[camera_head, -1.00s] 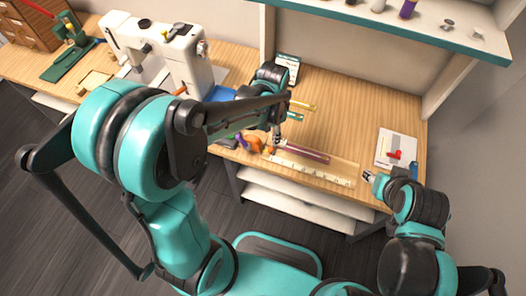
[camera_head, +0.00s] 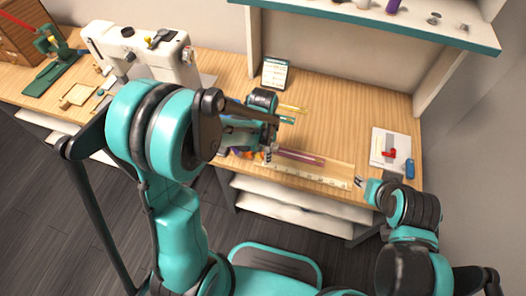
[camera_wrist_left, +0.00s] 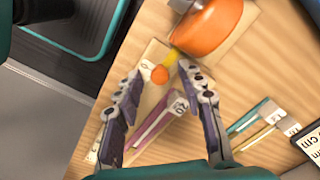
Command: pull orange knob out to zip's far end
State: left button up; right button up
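The orange knob (camera_wrist_left: 160,74) shows in the left wrist view as a small ball by a short yellow piece. My left gripper (camera_wrist_left: 160,78) is open, with one finger on each side of the knob and gaps between. The zip appears as a maroon strip (camera_wrist_left: 158,122) running between the fingers; it also shows in the head view (camera_head: 300,157). A pale ruler strip (camera_head: 310,176) with marks lies along it. In the head view my left gripper (camera_head: 268,152) is over the zip's left end and hides the knob. My right gripper (camera_head: 361,183) looks open and empty near the strip's right end.
A larger orange round object (camera_wrist_left: 208,28) stands close beyond the knob. Yellow and teal strips (camera_wrist_left: 255,125) lie to the right. A sewing machine (camera_head: 130,45) stands at the left, and a white sheet (camera_head: 388,148) with a red item lies at the right.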

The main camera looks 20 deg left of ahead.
pick_arm(q)
grip_shut()
jog(key=shift+d, duration=0.1)
jog(key=d, duration=1.9)
jog(key=shift+s+d, duration=0.35)
jog(key=shift+d, duration=0.05)
grip_release()
jog(key=shift+r, duration=0.1)
